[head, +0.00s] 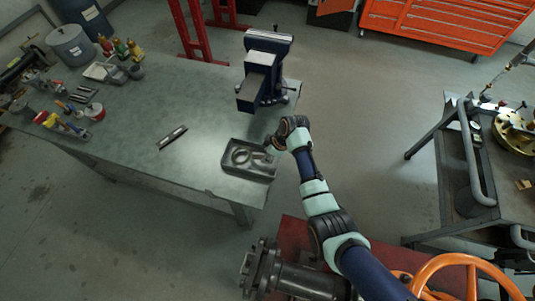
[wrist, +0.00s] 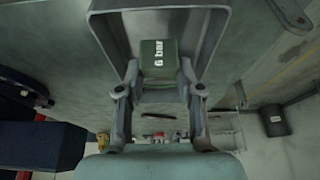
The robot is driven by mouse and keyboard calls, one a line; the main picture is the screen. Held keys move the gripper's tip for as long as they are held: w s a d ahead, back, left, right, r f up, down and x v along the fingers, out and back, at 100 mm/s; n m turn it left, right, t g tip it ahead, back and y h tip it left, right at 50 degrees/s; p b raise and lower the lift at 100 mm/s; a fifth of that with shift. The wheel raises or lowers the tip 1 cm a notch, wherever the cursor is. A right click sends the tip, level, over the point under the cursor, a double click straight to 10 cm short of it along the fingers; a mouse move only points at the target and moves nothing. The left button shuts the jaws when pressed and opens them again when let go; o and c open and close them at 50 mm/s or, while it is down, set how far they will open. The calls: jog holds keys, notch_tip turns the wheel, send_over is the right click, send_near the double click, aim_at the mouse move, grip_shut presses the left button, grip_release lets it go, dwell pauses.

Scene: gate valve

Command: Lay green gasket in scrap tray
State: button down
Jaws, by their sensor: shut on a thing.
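My gripper (head: 268,149) is at the right side of the dark grey scrap tray (head: 246,172) on the bench. In the wrist view my gripper (wrist: 159,78) is shut on a dark green piece marked "6 bar", which I take for the green gasket (wrist: 159,61). Only its flat lettered face shows between the fingers. The tray (wrist: 216,38) shows behind it, with its walls on both sides. I cannot tell whether the piece touches the tray floor. In the head view a grey ring (head: 240,156) lies in the tray.
A vise (head: 264,72) stands on the bench behind the tray. A dark bar (head: 172,137) lies left of the tray, with clear bench between. Bottles, cups and tools (head: 70,115) crowd the bench's left end. A cart (head: 470,170) stands right, and an orange handwheel (head: 450,275) is in front.

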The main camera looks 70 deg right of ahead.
jog(key=c, duration=0.7)
grip_release()
jog(key=shift+o, duration=0.2)
jog(key=v, duration=1.2)
